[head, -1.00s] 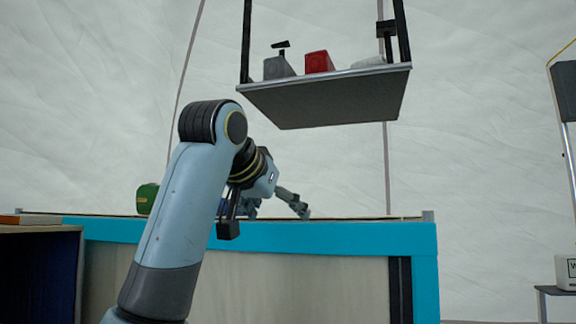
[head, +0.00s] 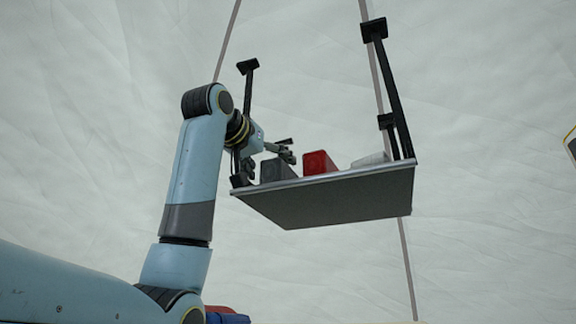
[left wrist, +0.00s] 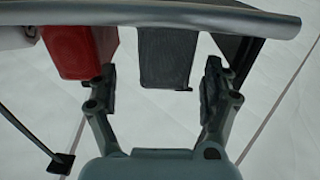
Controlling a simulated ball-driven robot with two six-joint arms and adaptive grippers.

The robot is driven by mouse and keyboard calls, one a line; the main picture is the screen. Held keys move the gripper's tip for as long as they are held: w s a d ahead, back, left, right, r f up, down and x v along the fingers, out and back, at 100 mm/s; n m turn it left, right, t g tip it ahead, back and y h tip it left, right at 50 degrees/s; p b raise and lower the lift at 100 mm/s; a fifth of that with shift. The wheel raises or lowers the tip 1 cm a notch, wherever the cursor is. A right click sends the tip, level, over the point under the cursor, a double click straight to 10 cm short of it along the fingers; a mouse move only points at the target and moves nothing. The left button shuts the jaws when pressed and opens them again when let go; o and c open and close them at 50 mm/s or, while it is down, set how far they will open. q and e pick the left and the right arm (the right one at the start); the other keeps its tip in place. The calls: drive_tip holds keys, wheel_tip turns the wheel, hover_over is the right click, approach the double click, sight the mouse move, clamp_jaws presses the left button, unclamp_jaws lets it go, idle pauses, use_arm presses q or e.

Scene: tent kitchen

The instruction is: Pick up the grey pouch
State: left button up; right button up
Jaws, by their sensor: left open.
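The grey pouch (head: 277,170) stands upright at the left end of the hanging shelf (head: 330,197), partly covered by my gripper in the head view. My left gripper (head: 288,152) is at its upper part, above the shelf edge. In the left wrist view the grey pouch (left wrist: 167,58) lies between the two spread fingers of my left gripper (left wrist: 160,72). A gap shows on both sides of it, so the gripper is open and holds nothing. My right gripper is not in view.
A red container (head: 319,162) stands just right of the pouch; in the left wrist view it (left wrist: 80,48) is close to the left finger. A whitish item (head: 370,159) lies farther right. Dark uprights (head: 391,90) frame the shelf, which has a metal front edge (left wrist: 150,18).

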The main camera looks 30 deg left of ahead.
use_arm(q)
drive_tip(key=w+p, duration=0.1)
drive_tip(key=w+a, duration=0.1)
drive_tip(key=w, duration=0.1)
drive_tip(key=w+p, duration=0.1)
drive_tip(key=shift+w+a+f+p, duration=0.15)
drive_tip(key=shift+a+f+p, duration=0.1)
drive_tip(key=shift+p, duration=0.1)
drive_tip(key=shift+w+d, duration=0.1)
drive_tip(key=shift+w, duration=0.4)
drive_tip(key=shift+f, duration=0.1)
drive_tip(key=c, duration=1.3)
